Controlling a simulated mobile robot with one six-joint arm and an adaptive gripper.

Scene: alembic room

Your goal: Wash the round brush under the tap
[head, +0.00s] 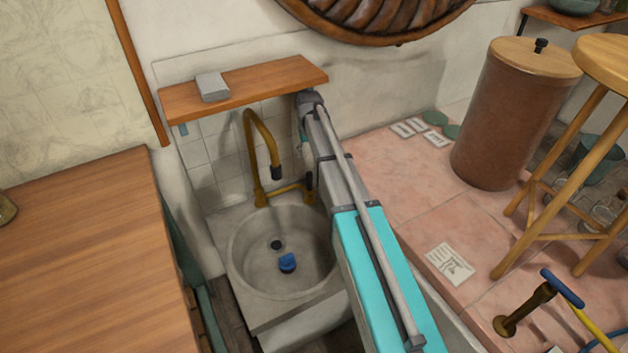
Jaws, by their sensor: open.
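A grey stone sink (239,282) with a round basin stands against the tiled wall. A curved brass tap (262,130) rises at its back, with a dark tip over the basin. No water shows at the tap. A small blue object (287,262) lies in the basin just in front of the dark drain hole (276,245). It may be the round brush, but it is too small to tell. My teal and grey arm reaches past the right side of the sink toward the shelf. My gripper is not visible, and my arm covers part of the sink's right side.
A wooden shelf (250,88) with a grey block (212,87) hangs above the tap. A wooden counter (75,250) is at left. A sheet (450,263) lies on the tiles.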

